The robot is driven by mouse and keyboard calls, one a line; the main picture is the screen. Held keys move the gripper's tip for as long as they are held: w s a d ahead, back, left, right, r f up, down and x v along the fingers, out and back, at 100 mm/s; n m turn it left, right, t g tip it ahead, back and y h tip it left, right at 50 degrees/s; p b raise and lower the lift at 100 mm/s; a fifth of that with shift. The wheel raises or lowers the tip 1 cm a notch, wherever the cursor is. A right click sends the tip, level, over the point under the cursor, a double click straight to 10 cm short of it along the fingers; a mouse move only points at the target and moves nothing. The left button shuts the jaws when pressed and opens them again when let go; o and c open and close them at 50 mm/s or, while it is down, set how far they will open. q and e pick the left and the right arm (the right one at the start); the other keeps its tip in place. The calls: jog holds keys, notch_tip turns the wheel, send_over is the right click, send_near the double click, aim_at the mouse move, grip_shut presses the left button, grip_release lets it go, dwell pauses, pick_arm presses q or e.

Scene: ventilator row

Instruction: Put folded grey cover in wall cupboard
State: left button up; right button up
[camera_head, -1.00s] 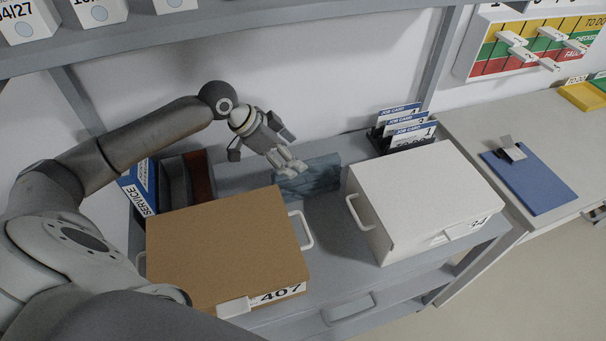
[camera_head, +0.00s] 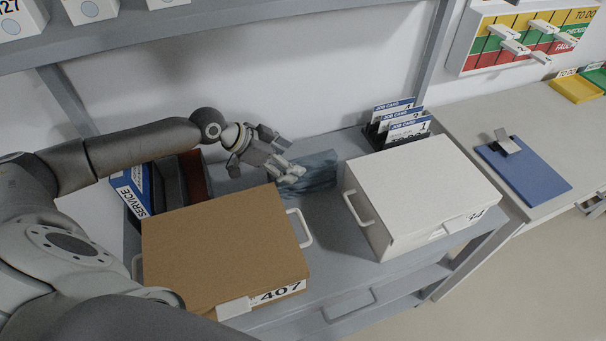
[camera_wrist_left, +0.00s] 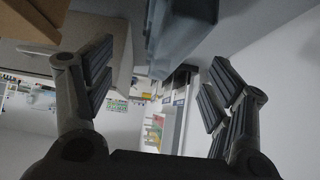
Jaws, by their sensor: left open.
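The folded grey cover (camera_head: 315,172) looks blue-grey and stands on the grey bench top near the wall, between a brown box and a white box. My left gripper (camera_head: 282,164) is at its left end in the head view, partly hiding it. In the left wrist view the open fingers (camera_wrist_left: 160,92) are spread wide with nothing held. A blue-grey shape, likely the cover (camera_wrist_left: 182,30), shows at the top between them. I cannot tell whether the fingers touch it. No wall cupboard can be made out. My right gripper is not in view.
A brown box (camera_head: 220,240) marked 407 stands in front of my left arm. A white box (camera_head: 420,190) is to the right, with a job card rack (camera_head: 400,125) behind it. Binders (camera_head: 150,187) stand at left. A grey shelf (camera_head: 230,32) with white boxes hangs above.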

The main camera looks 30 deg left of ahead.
aim_at(303, 163)
pick_arm(q)
jog(key=shift+w+r+p+x, duration=0.15)
jog(key=shift+p+x, duration=0.35)
jog(key=shift+x, duration=0.65)
jog(key=shift+w+r+p+x, duration=0.1)
jog(key=shift+p+x, duration=0.35)
jog(key=shift+x, duration=0.75)
jog(key=shift+w+d+f, duration=0.15)
jog(key=shift+d+f, duration=0.15)
jog(key=shift+f, duration=0.05)
jog(key=c, duration=1.4)
jog(key=shift+r, duration=0.1)
notch_tip(303, 163, up, 18)
jog(key=b, duration=0.2)
